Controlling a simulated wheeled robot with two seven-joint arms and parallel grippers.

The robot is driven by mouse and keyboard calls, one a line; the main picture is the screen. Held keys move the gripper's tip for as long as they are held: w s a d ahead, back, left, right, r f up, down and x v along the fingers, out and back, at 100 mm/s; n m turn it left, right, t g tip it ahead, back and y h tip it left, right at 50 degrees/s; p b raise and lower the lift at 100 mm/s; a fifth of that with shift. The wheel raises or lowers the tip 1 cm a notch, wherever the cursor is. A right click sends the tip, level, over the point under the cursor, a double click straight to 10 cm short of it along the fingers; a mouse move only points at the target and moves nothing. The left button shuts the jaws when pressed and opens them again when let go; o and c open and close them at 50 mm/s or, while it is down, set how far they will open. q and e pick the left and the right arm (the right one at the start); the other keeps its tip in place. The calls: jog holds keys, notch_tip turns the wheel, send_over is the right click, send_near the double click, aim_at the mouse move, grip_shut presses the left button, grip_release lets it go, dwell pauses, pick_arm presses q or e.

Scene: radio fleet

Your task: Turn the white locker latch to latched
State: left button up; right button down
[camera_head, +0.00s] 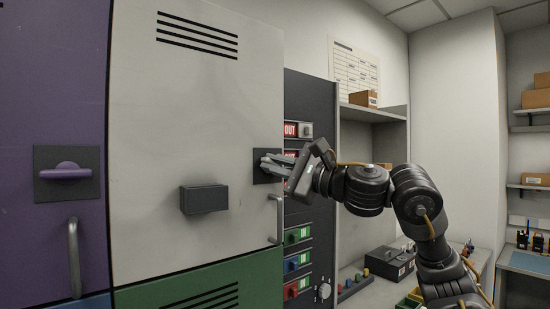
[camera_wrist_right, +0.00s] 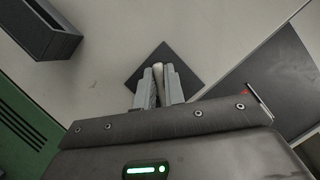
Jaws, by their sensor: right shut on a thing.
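The white locker door (camera_head: 150,120) fills the left middle of the head view. Its latch sits on a dark square plate (camera_head: 259,176) near the door's right edge. My right gripper (camera_head: 272,162) reaches in from the right and is shut on the latch knob. In the right wrist view the two fingers (camera_wrist_right: 160,88) close on the pale latch knob (camera_wrist_right: 159,76) in front of the dark plate (camera_wrist_right: 183,62). The fingers hide much of the knob, so its exact angle is hard to tell. My left gripper is in neither view.
A dark box (camera_head: 204,199) juts from the white door, left of the latch. A vertical handle (camera_head: 277,220) stands below the latch. A purple locker (camera_head: 50,110) is at left, a green one (camera_head: 215,285) below. A dark panel (camera_head: 310,105) with labelled modules stands right.

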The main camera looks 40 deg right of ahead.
jog(key=n+g+p, duration=0.1)
jog(key=n+p, duration=0.2)
jog(key=n, duration=0.1)
jog(key=shift+n+g, duration=0.3)
jog(key=shift+g, duration=0.1)
jog(key=shift+f+n+g+p, duration=0.25)
jog(key=shift+n+g+p, duration=0.15)
jog(key=shift+n+p, duration=0.65)
jog(key=c, duration=1.5)
grip_release()
jog(key=shift+s, duration=0.1)
jog(key=shift+s+d+f+b, duration=0.1)
jog(key=shift+s+d+b, duration=0.05)
jog(key=shift+s+b, duration=0.25)
jog(key=b+v, duration=0.3)
jog(key=v, duration=0.6)
jog(key=shift+s+d, duration=0.15)
jog(key=shift+s, duration=0.15)
